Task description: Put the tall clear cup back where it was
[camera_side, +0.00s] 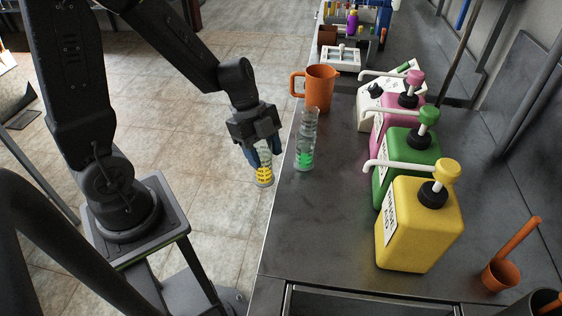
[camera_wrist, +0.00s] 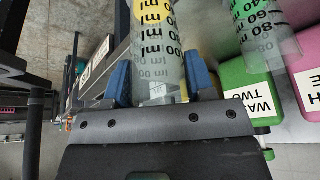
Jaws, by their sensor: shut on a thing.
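My gripper (camera_side: 264,152) is shut on a clear graduated cup (camera_side: 264,174) with yellow at its bottom end. It holds the cup in the air by the left edge of the bench, to the left of a second cup. In the wrist view, the blue fingers of my gripper (camera_wrist: 158,80) sit on either side of the held cup (camera_wrist: 155,55), which has dark ml marks. The second tall clear cup (camera_side: 304,140), with green at its bottom, stands upright on the bench. It also shows in the wrist view (camera_wrist: 262,30), partly cut off, apart from the held cup.
An orange mug (camera_side: 320,88) stands behind the green-bottomed cup. Yellow (camera_side: 420,225), green (camera_side: 404,160) and pink (camera_side: 388,125) pump jugs line the bench to the right, spouts pointing left. The dark bench top (camera_side: 325,225) is clear in front of the green-bottomed cup.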

